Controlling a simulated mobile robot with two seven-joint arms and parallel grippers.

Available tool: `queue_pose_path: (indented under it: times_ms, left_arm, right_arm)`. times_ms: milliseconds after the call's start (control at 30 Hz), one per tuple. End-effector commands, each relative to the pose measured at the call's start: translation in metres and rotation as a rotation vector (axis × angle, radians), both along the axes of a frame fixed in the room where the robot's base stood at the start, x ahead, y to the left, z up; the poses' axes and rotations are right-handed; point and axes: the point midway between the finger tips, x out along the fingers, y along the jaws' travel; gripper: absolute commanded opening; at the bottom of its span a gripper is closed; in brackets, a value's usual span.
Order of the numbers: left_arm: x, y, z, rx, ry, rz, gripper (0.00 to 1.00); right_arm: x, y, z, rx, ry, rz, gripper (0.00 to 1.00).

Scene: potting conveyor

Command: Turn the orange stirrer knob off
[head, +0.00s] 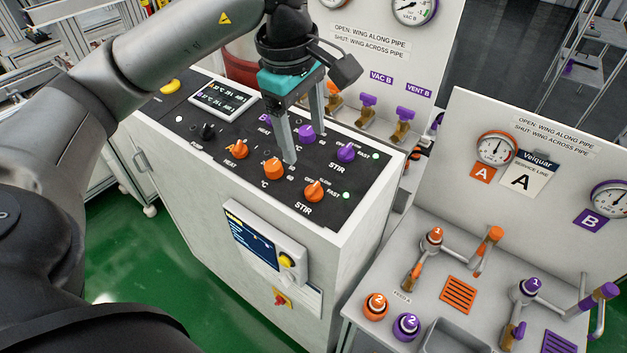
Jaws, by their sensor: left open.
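The orange stirrer knob (313,191) is at the front right of the black control panel, above the label STIR, with OFF, SLOW and FAST marks around it. Its pointer direction is too small to read surely. My left gripper (304,145) is open and points down over the panel, behind and left of the stirrer knob in the picture. Its fingers appear on either side of a purple heat-row knob (306,134); I cannot tell whether they touch anything. My right gripper is not in view.
Other knobs sit close by: orange ones (273,168) and (239,149), a purple stirrer knob (346,152) and a black pump knob (207,131). Upright purple-handled valves (368,104) stand behind the panel. A service bench with pipes and a backboard (470,140) is at right.

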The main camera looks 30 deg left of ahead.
Motion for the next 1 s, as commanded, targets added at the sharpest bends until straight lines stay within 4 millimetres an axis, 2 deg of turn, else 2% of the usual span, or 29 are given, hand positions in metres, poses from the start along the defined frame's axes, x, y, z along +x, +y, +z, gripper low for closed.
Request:
queue_pose_path:
  times_ms: [300, 500, 700, 1000]
  left_arm:
    - [0.010, -0.001, -0.069, -0.002, 0.007, 0.000, 0.74]
    - [0.016, -0.002, -0.105, -0.002, 0.004, -0.001, 0.74]
    - [0.020, -0.003, -0.124, -0.005, 0.001, -0.002, 0.74]
    - [0.021, -0.002, -0.128, -0.003, -0.001, -0.001, 0.74]
  right_arm:
    - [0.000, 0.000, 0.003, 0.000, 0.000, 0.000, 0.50]
    - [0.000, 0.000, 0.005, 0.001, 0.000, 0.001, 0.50]
    - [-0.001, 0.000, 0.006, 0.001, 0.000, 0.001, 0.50]
    - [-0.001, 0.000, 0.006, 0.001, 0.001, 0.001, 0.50]
